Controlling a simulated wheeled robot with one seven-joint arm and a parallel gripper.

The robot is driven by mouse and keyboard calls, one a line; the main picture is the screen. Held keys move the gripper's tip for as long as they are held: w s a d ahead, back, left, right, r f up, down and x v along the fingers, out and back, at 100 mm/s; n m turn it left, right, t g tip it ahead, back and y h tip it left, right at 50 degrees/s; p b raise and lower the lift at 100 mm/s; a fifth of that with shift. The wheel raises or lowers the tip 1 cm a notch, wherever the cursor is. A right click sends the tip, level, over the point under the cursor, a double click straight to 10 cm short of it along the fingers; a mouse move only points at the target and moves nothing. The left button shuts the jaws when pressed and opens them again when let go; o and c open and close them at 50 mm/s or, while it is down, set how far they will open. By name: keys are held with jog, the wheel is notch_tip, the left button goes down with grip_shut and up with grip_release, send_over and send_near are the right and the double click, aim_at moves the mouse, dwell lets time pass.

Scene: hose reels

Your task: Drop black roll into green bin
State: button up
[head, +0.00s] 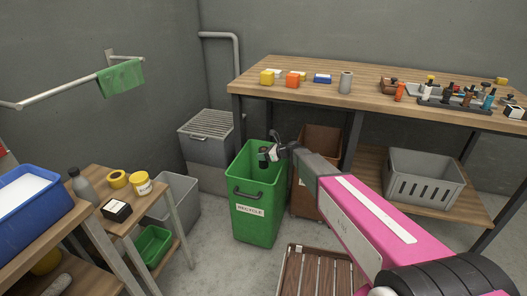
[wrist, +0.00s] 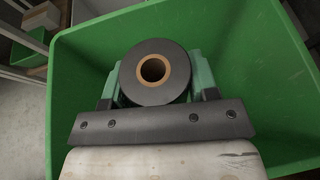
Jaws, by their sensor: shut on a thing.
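The green bin (head: 258,212) with a "RECYCLE" label stands on the floor in the middle of the head view. Its green walls (wrist: 270,60) surround the gripper in the wrist view. My gripper (head: 268,155) is over the bin's opening. In the wrist view my gripper (wrist: 153,82) is shut on the black roll (wrist: 136,83), one finger on each side. The roll has a tan core with its open end facing the camera. In the head view the roll is a small dark shape at the bin's mouth, partly hidden by the gripper.
A brown bin (head: 321,140) stands right behind the green bin, and a grey grated box (head: 208,155) behind left. A wooden workbench (head: 330,75) holds tools. A small table (head: 125,220) stands left. A slatted wooden crate (head: 315,275) lies in front.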

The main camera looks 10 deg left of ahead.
jog(key=shift+f, duration=0.1)
jog(key=o, duration=1.1)
jog(key=v, duration=1)
jog(key=shift+s+d, duration=0.1)
jog(key=shift+d, duration=0.3)
